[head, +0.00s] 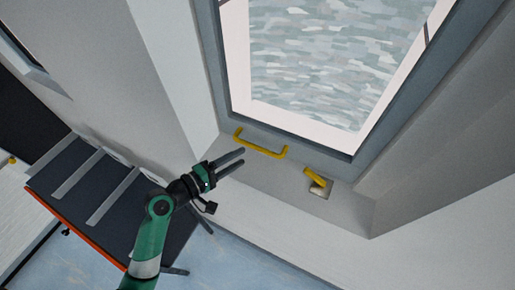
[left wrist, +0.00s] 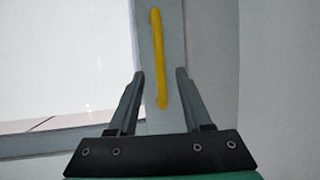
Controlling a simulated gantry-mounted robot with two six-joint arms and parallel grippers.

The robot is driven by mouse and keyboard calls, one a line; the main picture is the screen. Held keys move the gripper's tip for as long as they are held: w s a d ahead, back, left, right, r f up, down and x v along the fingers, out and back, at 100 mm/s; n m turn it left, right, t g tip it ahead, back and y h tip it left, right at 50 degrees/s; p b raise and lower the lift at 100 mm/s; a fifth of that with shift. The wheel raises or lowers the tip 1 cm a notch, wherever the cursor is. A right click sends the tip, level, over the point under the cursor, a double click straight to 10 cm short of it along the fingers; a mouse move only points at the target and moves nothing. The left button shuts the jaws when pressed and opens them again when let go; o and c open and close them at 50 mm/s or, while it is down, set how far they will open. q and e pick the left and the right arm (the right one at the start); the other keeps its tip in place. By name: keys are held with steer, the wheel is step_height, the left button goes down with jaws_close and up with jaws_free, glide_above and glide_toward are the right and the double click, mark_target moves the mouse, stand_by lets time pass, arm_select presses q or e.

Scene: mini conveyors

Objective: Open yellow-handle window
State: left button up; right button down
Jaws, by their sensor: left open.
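The window frame (head: 212,60) is grey around a pale pane with a mottled grey-green view, and it looks closed. A yellow bar handle (head: 260,146) is fixed along its lower edge. A shorter yellow lever (head: 315,178) on a small pale plate sits to the right of the bar. My left gripper (head: 243,158) is open and empty, its fingers pointing at the window just below the bar handle. In the left wrist view a yellow handle (left wrist: 157,58) stands upright on a grey strip, lined up between the open fingertips (left wrist: 160,73); contact cannot be told. My right gripper is out of view.
A dark conveyor-like table (head: 110,220) with pale bars and an orange edge stands at the lower left. A pale wall (head: 165,70) rises left of the window, and a grey wall (head: 450,190) lies to the right. Blue floor (head: 230,265) shows below.

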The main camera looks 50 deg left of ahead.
mark_target(257, 146)
arm_select(q)
steer(key=w, duration=0.2)
steer(key=w+f, duration=0.1)
steer(key=w, duration=0.4)
steer(key=shift+w+d+f, duration=0.15)
steer(key=shift+w+d, duration=0.1)
steer(key=shift+w, duration=0.15)
jaws_close()
stand_by(0.8)
